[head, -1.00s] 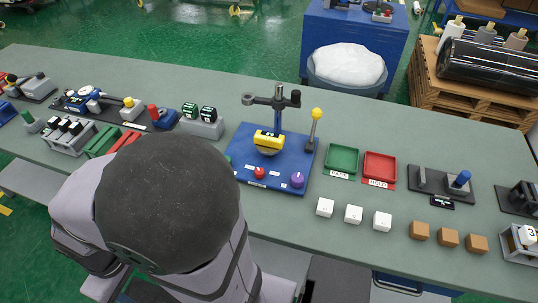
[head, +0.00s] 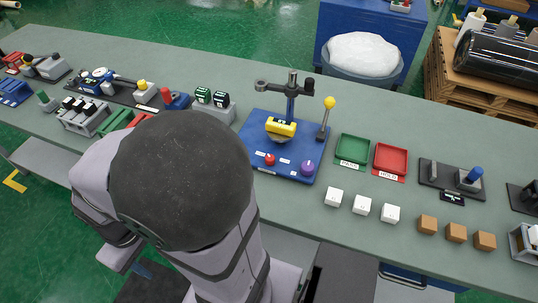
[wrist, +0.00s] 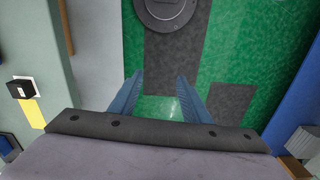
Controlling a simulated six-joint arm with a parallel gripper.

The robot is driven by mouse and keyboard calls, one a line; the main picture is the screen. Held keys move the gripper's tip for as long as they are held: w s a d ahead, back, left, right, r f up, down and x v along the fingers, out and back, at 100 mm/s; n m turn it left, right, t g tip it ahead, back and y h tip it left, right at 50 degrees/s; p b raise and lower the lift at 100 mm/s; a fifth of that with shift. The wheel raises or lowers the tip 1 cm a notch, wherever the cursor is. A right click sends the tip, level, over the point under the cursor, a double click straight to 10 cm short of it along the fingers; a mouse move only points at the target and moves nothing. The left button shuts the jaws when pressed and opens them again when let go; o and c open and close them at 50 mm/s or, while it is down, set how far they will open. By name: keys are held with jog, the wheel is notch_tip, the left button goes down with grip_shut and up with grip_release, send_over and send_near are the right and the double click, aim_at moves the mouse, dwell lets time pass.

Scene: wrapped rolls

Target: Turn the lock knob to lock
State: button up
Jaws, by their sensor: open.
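A blue base plate (head: 262,171) lies on the table in the middle of the head view. On it are a purple knob (head: 307,168) at the front right, a red knob (head: 270,158) to its left, a yellow block (head: 281,127) under a dark post with a cross arm (head: 291,92), and a yellow-topped lever (head: 329,103). The small labels are unreadable, so I cannot tell which part is the lock knob. My gripper (wrist: 158,78) is open and empty in the wrist view, over green and dark floor.
Right of the plate are a green tray (head: 353,137), a red tray (head: 404,171), white cubes (head: 362,205) and brown cubes (head: 456,232). Other fixtures (head: 84,117) crowd the table's left. Bare table (head: 250,72) lies behind the plate.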

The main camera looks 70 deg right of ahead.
jog(key=s+d+f+m+p, duration=0.1)
jog(key=s+d+m, duration=0.1)
jog(key=d, duration=0.6)
jog(key=s+d+f+m+g+p, duration=0.1)
jog(key=s+d+m, duration=0.2)
jog(key=d, duration=0.5)
jog(key=s+d+f+m+g+y+p, duration=0.1)
jog(key=s+d+m, duration=0.2)
jog(key=d, duration=0.5)
jog(key=shift+s+f, duration=0.15)
jog(key=shift+s, duration=0.55)
jog(key=d+n, duration=0.1)
jog(key=d, duration=0.1)
jog(key=d+n, duration=0.1)
jog(key=d, duration=0.2)
jog(key=d+n+g+h, duration=0.1)
jog(key=d, duration=0.2)
jog(key=shift+s+r, duration=0.25)
jog(key=shift+s, duration=0.05)
jog(key=d+r+n+h, duration=0.2)
jog(key=d+r+n, duration=0.2)
jog(key=d+n, duration=0.3)
jog(key=n, duration=0.5)
jog(key=shift+d+n+g, duration=0.2)
jog(key=shift+n+g, duration=0.1)
jog(key=shift+h, duration=0.3)
jog(key=shift+p+x, duration=1.05)
jog(key=shift+x, duration=2.6)
jog(key=shift+s, duration=0.1)
